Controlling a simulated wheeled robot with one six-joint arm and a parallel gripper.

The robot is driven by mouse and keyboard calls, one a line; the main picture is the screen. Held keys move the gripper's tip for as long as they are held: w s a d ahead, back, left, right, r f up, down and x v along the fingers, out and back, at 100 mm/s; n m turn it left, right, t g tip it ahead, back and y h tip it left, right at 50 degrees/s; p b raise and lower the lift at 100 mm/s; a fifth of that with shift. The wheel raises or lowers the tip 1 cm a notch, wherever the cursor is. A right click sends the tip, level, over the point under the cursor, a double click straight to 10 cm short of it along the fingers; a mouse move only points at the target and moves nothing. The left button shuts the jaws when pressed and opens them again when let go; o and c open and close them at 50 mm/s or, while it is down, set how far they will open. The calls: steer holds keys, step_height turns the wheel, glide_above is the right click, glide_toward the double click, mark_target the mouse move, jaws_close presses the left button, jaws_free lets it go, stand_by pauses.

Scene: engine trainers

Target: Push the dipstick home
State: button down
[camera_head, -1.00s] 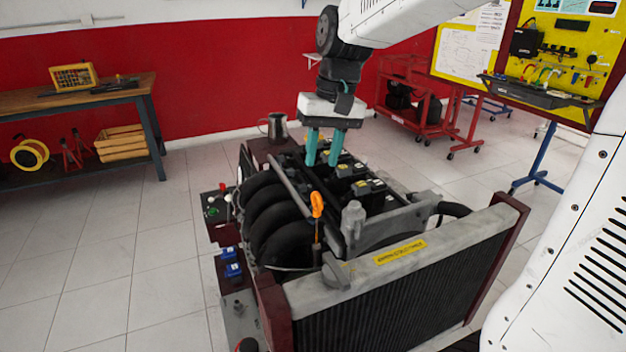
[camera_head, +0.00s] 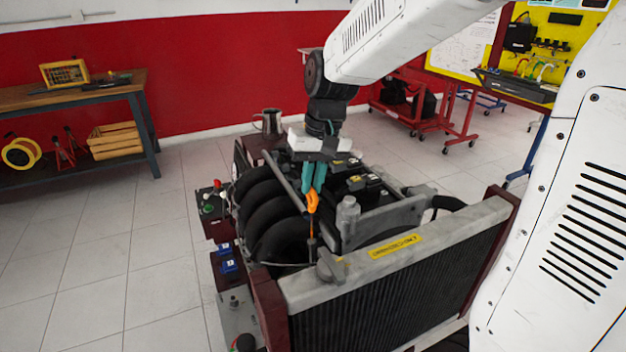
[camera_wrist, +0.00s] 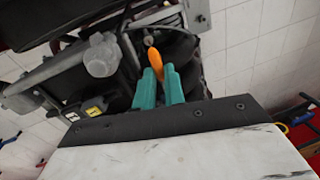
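The dipstick (camera_head: 312,201) has an orange handle and stands upright, its thin stem (camera_head: 311,230) running down beside the black intake pipes of the engine trainer. My gripper (camera_head: 314,187) has teal fingers and reaches down from above, with its tips right at the top of the orange handle. In the wrist view the orange handle (camera_wrist: 153,62) shows just past the fingertips (camera_wrist: 158,74), in line with the gap between them. The fingers look close together with a narrow gap. I cannot tell whether they touch the handle. The lower end of the stem is hidden.
The radiator (camera_head: 400,285) with its yellow label stands in front of the engine. A grey cap (camera_head: 330,265) and a grey cylindrical part (camera_head: 348,215) are near the dipstick. The black intake pipes (camera_head: 268,205) curve to the left. A metal jug (camera_head: 269,122) stands behind.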

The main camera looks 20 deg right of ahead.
step_height(320, 180, down, 9)
steer(key=shift+f, duration=0.15)
steer(key=shift+s, duration=0.1)
steer(key=c, duration=1.5)
jaws_free()
steer(key=r, duration=0.2)
steer(key=d+r, duration=0.1)
steer(key=r, duration=0.4)
steer(key=shift+d+r, duration=0.15)
steer(key=shift+r, duration=0.2)
